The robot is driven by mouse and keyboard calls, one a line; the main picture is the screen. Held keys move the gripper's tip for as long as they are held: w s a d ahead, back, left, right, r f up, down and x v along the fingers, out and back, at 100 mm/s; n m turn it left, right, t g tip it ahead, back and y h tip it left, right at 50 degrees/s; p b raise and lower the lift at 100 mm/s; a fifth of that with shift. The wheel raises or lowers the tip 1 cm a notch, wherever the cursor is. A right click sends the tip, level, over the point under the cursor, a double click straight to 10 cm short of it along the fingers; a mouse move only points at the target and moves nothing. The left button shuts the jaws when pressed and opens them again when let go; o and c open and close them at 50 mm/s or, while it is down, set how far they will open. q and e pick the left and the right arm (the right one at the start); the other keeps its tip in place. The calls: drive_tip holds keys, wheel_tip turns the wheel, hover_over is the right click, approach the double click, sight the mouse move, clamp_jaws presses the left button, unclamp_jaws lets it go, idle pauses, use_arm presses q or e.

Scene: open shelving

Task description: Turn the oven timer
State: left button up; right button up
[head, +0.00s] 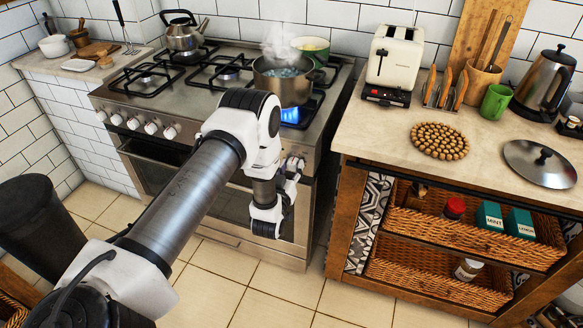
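The oven (150,170) stands against the back wall, with a row of several white knobs (151,127) along the left part of its front panel. I cannot make out which control is the timer; my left arm hides the middle of the panel. My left gripper (294,165) is small in view at the right end of the panel, beyond the folded wrist. Whether its fingers are open, or touch a knob there, I cannot tell. My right gripper is not in view.
A steaming pot (283,88) sits over a lit blue flame at the hob's right, near my wrist. A kettle (183,32) stands at the back left. The counter at right holds a toaster (394,60) and a round trivet (439,141). Floor tiles in front are clear.

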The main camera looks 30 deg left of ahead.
use_arm(q)
drive_tip(key=m, duration=0.5)
drive_tip(key=shift+d, duration=0.1)
drive_tip(key=o, duration=1.1)
drive_tip(key=shift+o, duration=0.2)
drive_tip(key=v, duration=0.7)
drive_tip(key=shift+s+f, duration=0.15)
drive_tip(key=shift+s, duration=0.1)
drive_tip(key=shift+d, duration=0.1)
